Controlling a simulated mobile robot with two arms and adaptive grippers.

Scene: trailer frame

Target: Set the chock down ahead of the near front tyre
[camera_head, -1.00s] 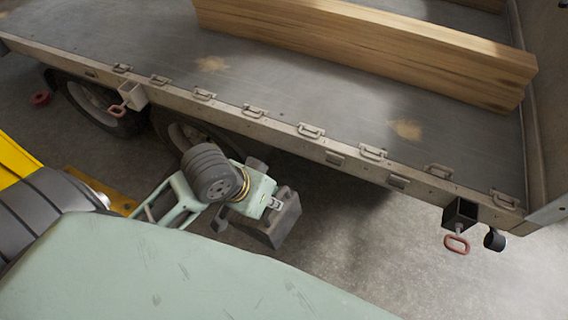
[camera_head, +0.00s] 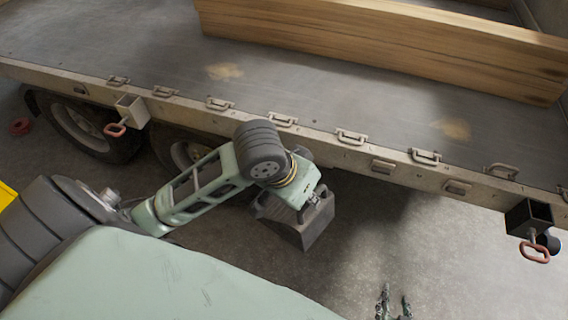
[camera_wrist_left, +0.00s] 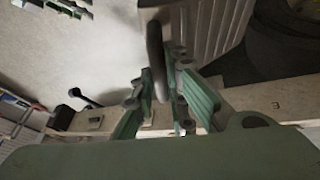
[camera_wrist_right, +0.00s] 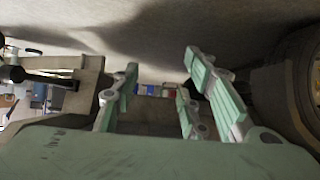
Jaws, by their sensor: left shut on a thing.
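The dark grey chock (camera_head: 308,225) hangs from my left gripper (camera_head: 300,203), just outside the trailer's near side. In the left wrist view my left gripper (camera_wrist_left: 160,100) is shut on the chock's bar-like handle (camera_wrist_left: 155,62), with the chock's ridged body (camera_wrist_left: 212,30) beyond. The rear of the two near tyres (camera_head: 78,128) and the front one (camera_head: 182,152) sit under the deck. The chock is right of the front tyre, apart from it in the head view. The front tyre is partly hidden by my left arm. My right gripper (camera_head: 394,306) is open and empty at the bottom edge.
The trailer deck (camera_head: 330,95) carries a long timber beam (camera_head: 400,45). Latches line its side rail (camera_head: 400,172). A bracket with a red ring handle (camera_head: 535,252) sticks out at the right, another (camera_head: 116,129) near the tyres. Bare concrete floor (camera_head: 440,270) lies right of the chock.

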